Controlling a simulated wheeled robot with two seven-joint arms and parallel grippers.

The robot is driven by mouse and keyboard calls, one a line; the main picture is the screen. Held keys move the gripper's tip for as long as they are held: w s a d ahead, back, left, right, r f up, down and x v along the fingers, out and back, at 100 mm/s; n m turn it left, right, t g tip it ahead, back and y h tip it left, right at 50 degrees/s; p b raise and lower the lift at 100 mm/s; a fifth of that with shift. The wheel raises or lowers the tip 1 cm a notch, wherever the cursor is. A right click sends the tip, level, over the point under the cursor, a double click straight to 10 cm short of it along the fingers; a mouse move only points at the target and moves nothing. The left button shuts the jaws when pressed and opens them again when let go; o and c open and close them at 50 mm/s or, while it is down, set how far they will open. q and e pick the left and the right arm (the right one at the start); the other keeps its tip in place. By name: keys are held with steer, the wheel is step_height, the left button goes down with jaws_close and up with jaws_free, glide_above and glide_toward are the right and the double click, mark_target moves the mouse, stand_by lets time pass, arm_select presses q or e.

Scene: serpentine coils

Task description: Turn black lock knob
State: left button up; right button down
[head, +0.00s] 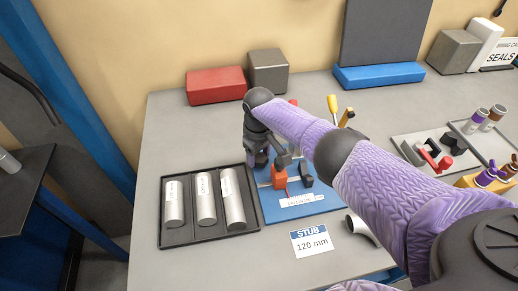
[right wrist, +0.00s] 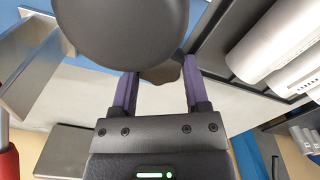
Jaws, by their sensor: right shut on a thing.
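My right gripper (head: 262,160) reaches down over the left part of a blue fixture (head: 275,214) on the grey bench. In the right wrist view its two purple fingers (right wrist: 160,95) are set around the underside of a large round black knob (right wrist: 120,28), with a narrower dark part between them. The gripper is shut on this knob. In the head view the gripper and arm hide much of the knob. A red block (head: 279,178) and a black block (head: 305,172) stand on the fixture beside the gripper. My left gripper is not in view.
A black tray (head: 250,213) with silver cylinders lies left of the fixture. A "STUB 120 mm" card (head: 312,241) and a silver tube (head: 361,230) lie in front. Red (head: 216,86) and grey (head: 268,71) blocks stand at the back. The bench's front left is clear.

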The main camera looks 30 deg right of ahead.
steer(key=m, duration=0.1)
steer(key=m+p, duration=0.1)
steer(key=m, duration=0.1)
steer(key=shift+w+r, duration=0.1)
steer(key=shift+r, duration=0.1)
steer(key=m, duration=0.3)
steer(key=shift+p, duration=0.35)
steer(key=shift+d+m, duration=0.1)
steer(key=shift+m, duration=0.6)
steer(key=c, duration=1.3)
jaws_free()
steer(key=shift+c, duration=0.2)
steer(key=shift+m, duration=0.4)
jaws_close()
steer(key=o, duration=0.9)
jaws_free()
steer(key=shift+c, duration=0.2)
steer(key=o, duration=0.4)
steer(key=shift+f, duration=0.1)
